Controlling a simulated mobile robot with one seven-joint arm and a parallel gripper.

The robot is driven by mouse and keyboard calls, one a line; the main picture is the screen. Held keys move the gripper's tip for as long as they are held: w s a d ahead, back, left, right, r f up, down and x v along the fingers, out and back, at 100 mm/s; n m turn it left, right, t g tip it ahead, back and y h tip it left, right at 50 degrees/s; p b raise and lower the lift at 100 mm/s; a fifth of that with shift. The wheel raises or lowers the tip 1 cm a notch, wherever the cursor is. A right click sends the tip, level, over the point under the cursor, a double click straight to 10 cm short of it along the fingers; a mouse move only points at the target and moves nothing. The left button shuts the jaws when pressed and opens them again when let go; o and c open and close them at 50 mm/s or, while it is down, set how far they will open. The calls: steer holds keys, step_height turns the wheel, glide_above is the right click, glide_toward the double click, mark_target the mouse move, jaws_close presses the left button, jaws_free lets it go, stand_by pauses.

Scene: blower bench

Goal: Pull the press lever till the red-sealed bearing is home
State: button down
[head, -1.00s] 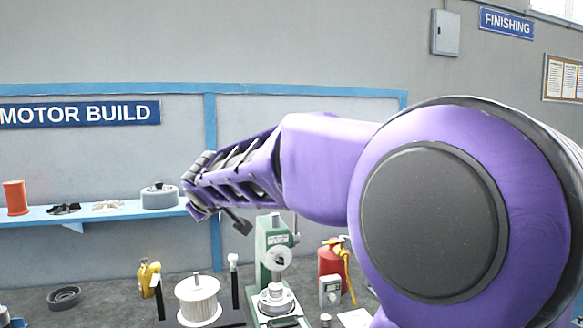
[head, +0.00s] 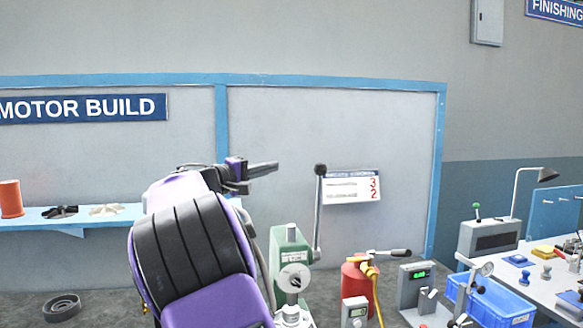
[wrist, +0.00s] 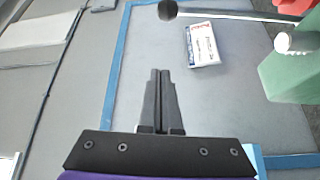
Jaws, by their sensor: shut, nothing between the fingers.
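The green press (head: 290,262) stands on the bench right of my arm. Its lever (head: 318,215) points up, ending in a black ball knob (head: 319,170). My gripper (head: 276,166) is shut and empty, raised left of the knob and pointing right, apart from it. In the wrist view the shut fingers (wrist: 160,75) point up the picture; the knob (wrist: 167,9) lies beyond their tips at the top edge, and the green press body (wrist: 291,70) is at the right. I cannot make out the red-sealed bearing; the press's foot is cut off by the head view's lower edge.
A red cylinder (head: 359,285) with a yellow hose and a grey device with a green display (head: 418,273) stand right of the press. A blue bin (head: 480,297) is farther right. A white card (head: 352,188) hangs on the wall panel behind the knob.

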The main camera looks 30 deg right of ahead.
steer(key=f+p+x, duration=0.1)
steer(key=p+x, duration=0.1)
steer(key=x, duration=1)
steer(key=shift+g+h, duration=0.4)
steer(key=shift+s+a+f+b, duration=0.1)
steer(key=shift+s+b, duration=0.15)
steer(key=shift+s, duration=0.8)
steer(key=shift+s+a+f+b, duration=0.15)
steer(key=shift+s+b, duration=0.1)
steer(key=shift+s, duration=0.8)
steer(key=shift+d+m, duration=0.1)
steer(key=shift+m, duration=0.2)
